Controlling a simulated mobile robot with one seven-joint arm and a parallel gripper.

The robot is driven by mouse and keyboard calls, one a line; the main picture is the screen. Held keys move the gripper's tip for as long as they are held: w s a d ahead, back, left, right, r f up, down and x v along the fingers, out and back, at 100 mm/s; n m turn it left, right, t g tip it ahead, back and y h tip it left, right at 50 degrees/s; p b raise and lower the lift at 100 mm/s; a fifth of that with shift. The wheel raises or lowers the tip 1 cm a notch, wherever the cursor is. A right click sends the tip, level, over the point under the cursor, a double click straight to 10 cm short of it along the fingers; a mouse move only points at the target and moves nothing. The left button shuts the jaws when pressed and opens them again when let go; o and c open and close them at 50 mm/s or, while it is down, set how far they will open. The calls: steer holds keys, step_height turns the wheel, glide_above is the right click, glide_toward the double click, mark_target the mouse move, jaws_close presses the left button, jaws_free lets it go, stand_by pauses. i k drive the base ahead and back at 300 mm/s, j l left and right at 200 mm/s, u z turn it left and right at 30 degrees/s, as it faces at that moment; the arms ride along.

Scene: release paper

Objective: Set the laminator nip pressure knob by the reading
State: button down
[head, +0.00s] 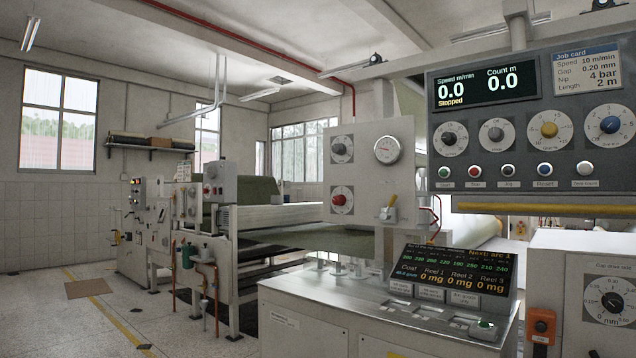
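A job card (587,69) on the upper right panel reads speed 10 m/min, gap 0.20 mm, nip 4 bar, length 2 m. A grey upright panel (362,212) in the middle carries a round gauge (387,150), a dark knob (342,149) and a red knob (342,201). The gauge has a red needle; its reading is too small to tell. The labels are too small to show which knob sets nip pressure. A black display (485,84) reads speed 0.0, count 0.0, stopped. My gripper is not in view.
The control panel (530,194) has several dial knobs above a row of buttons, with a yellow bar below. A gap dial (612,302) and an orange switch box (541,325) stand at lower right. A sloped coat-weight display (455,273) sits on a metal bench. Open floor lies left.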

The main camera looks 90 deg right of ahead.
mark_target(341, 200)
steer(key=z, duration=2.9)
